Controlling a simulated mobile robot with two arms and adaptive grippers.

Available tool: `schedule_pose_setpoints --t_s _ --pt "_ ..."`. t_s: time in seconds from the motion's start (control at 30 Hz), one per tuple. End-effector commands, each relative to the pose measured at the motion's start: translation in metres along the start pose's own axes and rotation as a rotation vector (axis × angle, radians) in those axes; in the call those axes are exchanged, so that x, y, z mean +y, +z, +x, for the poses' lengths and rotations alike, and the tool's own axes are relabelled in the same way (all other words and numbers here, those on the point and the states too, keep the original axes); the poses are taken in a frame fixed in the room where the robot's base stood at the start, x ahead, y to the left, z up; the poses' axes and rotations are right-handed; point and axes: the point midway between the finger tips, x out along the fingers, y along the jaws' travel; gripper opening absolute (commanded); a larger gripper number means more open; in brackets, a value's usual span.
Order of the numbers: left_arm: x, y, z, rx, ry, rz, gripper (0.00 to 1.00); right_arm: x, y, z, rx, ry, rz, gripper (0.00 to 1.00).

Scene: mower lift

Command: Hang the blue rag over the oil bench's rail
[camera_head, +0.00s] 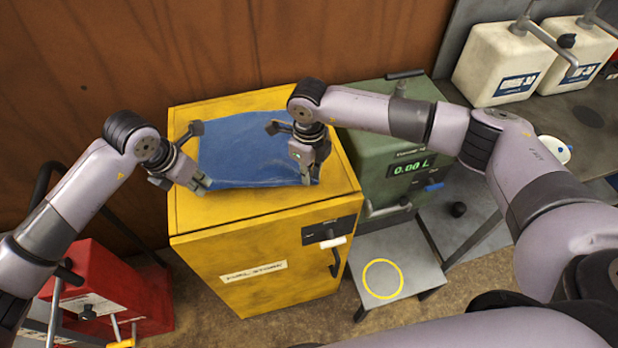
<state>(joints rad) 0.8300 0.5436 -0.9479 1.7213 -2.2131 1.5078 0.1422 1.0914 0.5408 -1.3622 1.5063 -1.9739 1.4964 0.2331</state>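The blue rag (240,150) lies spread flat on top of the yellow fuel store cabinet (255,208). My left gripper (201,158) is at the rag's left edge, with its fingers spread apart. My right gripper (291,154) is over the rag's right part, its fingers also spread. Neither gripper visibly lifts the rag, and contact with it is unclear. A grey bench (590,108) with white canisters stands at the right and may be the oil bench. I cannot make out a rail on it.
A green box (378,157) with a numeric display stands right of the cabinet. A low grey platform (408,262) with a yellow ring is in front of it. White canisters (500,68) stand at the back right. A red machine (105,283) is at the lower left.

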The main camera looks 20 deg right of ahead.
Motion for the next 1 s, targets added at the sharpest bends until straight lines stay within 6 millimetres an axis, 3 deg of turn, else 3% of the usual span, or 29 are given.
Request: schedule_pose_setpoints --t_s 0.23,0.73,1.0 --pt "0.000 0.000 0.000 0.001 0.001 0.000 0.00 0.000 -0.001 0.001 0.003 0.000 0.000 0.00" --pt "0.001 0.000 0.000 0.001 0.002 -0.001 0.00 -0.001 -0.001 -0.001 0.002 -0.001 0.001 0.00" --pt "0.001 0.000 0.000 0.001 0.002 -0.001 0.00 -0.001 0.000 -0.030 0.000 -0.003 0.000 0.00"
